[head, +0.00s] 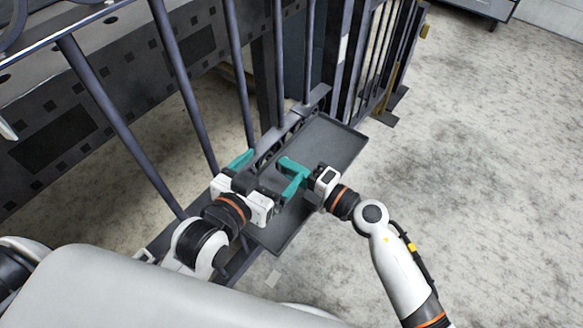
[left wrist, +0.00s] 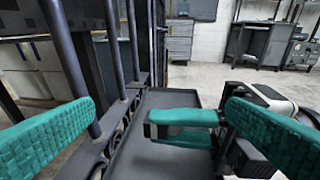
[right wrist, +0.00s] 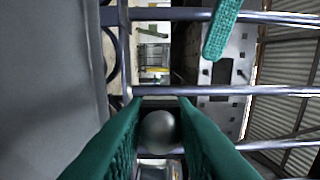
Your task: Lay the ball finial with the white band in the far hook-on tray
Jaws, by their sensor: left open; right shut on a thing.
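My right gripper (right wrist: 158,125) is shut on a round grey ball finial (right wrist: 158,132), which shows between its teal fingers in the right wrist view. I cannot make out a white band on it. The head view hides the ball. There my right gripper (head: 283,161) reaches left over the dark hook-on tray (head: 338,134) beside the gate. I cannot tell its height above the tray. My left gripper (head: 276,163) is open at the gate side, close to the right one. Its spread fingers also show in the left wrist view (left wrist: 160,120), with the right gripper between them.
The gate's dark bars (head: 235,72) rise close along the left of both grippers. A toothed rail (left wrist: 105,140) runs beside the tray. Open concrete floor (head: 475,170) lies to the right. Grey cabinets (left wrist: 270,42) stand far off.

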